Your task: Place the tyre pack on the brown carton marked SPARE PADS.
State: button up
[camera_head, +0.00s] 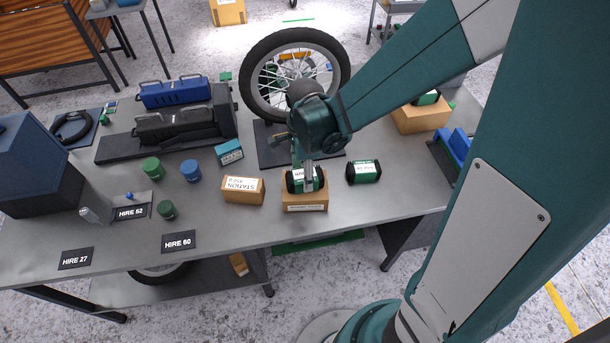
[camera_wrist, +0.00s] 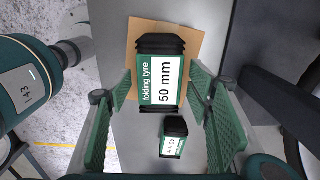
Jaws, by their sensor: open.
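A black tyre pack (camera_head: 318,181) with a green and white label sits on top of a brown carton (camera_head: 305,203) near the table's front edge. The carton's front label is too small to read. In the wrist view this tyre pack (camera_wrist: 160,85) reads "folding tyre 50 mm", with the brown carton (camera_wrist: 137,32) under it. My gripper (camera_head: 307,176) is down at the pack. In the wrist view my gripper (camera_wrist: 160,92) is open, with one green finger on each side of the pack; contact cannot be told.
A second tyre pack (camera_head: 364,172) lies on the table just right of the carton. A carton marked STATION (camera_head: 243,190) stands close on the left. A wheel (camera_head: 262,90) stands behind. Another carton (camera_head: 420,119) bears a pack at the back right.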

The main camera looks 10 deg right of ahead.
notch_tip(320, 180, up, 10)
jog(key=p, duration=0.1)
dwell(0.6)
jog(key=shift+f, duration=0.1)
dwell(0.5)
jog(key=s+d+r+n+t, duration=0.7)
jog(key=s+d+r+n, duration=0.3)
jog(key=r+n, duration=0.4)
jog(key=n, duration=0.4)
jog(key=shift+s, duration=0.4)
